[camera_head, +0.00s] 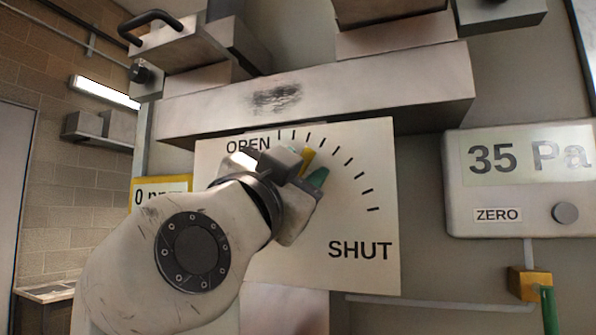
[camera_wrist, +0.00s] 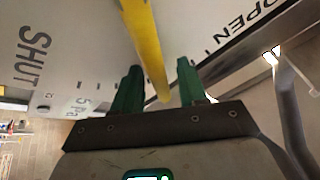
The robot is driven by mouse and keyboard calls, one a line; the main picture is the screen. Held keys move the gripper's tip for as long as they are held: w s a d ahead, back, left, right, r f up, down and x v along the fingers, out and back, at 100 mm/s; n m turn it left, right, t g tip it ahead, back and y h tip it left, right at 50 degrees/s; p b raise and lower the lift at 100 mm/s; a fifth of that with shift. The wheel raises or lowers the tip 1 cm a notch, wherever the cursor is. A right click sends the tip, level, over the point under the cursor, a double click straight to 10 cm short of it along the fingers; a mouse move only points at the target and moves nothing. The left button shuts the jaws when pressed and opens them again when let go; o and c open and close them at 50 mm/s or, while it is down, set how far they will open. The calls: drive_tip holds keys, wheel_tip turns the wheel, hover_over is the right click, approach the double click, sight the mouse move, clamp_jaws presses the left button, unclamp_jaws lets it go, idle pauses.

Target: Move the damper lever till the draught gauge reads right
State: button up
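The damper lever is yellow; a short piece of it (camera_head: 308,159) shows over the white dial plate (camera_head: 350,225), pointing up and right among the ticks, nearer OPEN than SHUT. In the wrist view the lever (camera_wrist: 146,40) runs down between the two green fingers of my gripper (camera_wrist: 158,72). The fingers stand apart, with a gap on the lever's right; I cannot tell if the left finger touches it. In the head view my gripper (camera_head: 308,172) hides the lever's lower part and pivot. The draught gauge (camera_head: 480,205) at the right reads 35 Pa.
A metal beam (camera_head: 400,85) juts out just above the dial plate. A yellow-edged sign (camera_head: 172,186) is partly hidden behind my arm. A brass fitting (camera_head: 530,283) with a green tube sits below the gauge. Wall space between plate and gauge is clear.

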drive_tip(key=shift+s, duration=0.1)
drive_tip(key=b+v, duration=0.1)
drive_tip(key=v, duration=0.9)
drive_tip(key=shift+s+f, duration=0.2)
drive_tip(key=shift+s, duration=0.05)
drive_tip(key=shift+a, duration=0.15)
